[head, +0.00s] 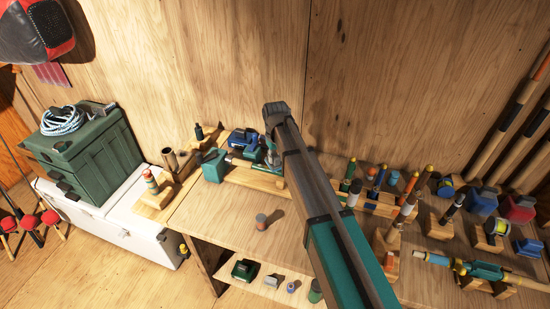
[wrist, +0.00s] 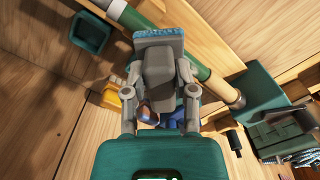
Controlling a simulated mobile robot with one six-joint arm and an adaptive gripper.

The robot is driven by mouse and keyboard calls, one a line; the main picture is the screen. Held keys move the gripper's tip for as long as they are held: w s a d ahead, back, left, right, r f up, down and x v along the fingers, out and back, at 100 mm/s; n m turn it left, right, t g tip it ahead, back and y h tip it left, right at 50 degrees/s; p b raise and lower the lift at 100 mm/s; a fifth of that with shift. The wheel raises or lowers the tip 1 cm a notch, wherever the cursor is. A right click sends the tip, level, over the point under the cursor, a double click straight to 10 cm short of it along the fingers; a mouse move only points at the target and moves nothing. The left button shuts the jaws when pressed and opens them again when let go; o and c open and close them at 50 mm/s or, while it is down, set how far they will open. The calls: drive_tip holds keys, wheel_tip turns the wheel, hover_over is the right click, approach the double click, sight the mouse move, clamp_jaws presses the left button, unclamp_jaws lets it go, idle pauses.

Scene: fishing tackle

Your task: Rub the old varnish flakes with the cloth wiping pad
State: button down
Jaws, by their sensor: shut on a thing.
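In the wrist view my gripper (wrist: 158,68) is shut on a grey block with a pale blue, rough-looking face at its far end, which I take to be the cloth wiping pad (wrist: 158,33). The pad lies across the view of a thick rod (wrist: 213,77) with a green section, running diagonally behind it. I cannot tell whether pad and rod touch. No old varnish flakes can be made out; the pad and gripper cover part of the rod. In the head view my arm hides most of my gripper and the pad.
The wooden bench (head: 235,222) holds a small cylinder (head: 261,222), with bare wood around it. Rod parts on stands, reels and a yellow-and-teal rod piece (head: 475,269) crowd the right. A green tackle box (head: 85,150) sits on a white cooler (head: 110,222) at left.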

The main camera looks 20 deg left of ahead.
sight(275, 157)
drive_tip(key=shift+s+r+p, duration=0.1)
drive_tip(key=shift+r+p, duration=1.3)
drive_tip(key=shift+r, duration=0.3)
drive_tip(key=shift+r+p, duration=1.5)
drive_tip(key=shift+f, duration=0.1)
wheel_tip(275, 157, down, 4)
drive_tip(key=b, duration=0.4)
drive_tip(key=shift+a+r, duration=0.1)
drive_tip(key=shift+r, duration=0.1)
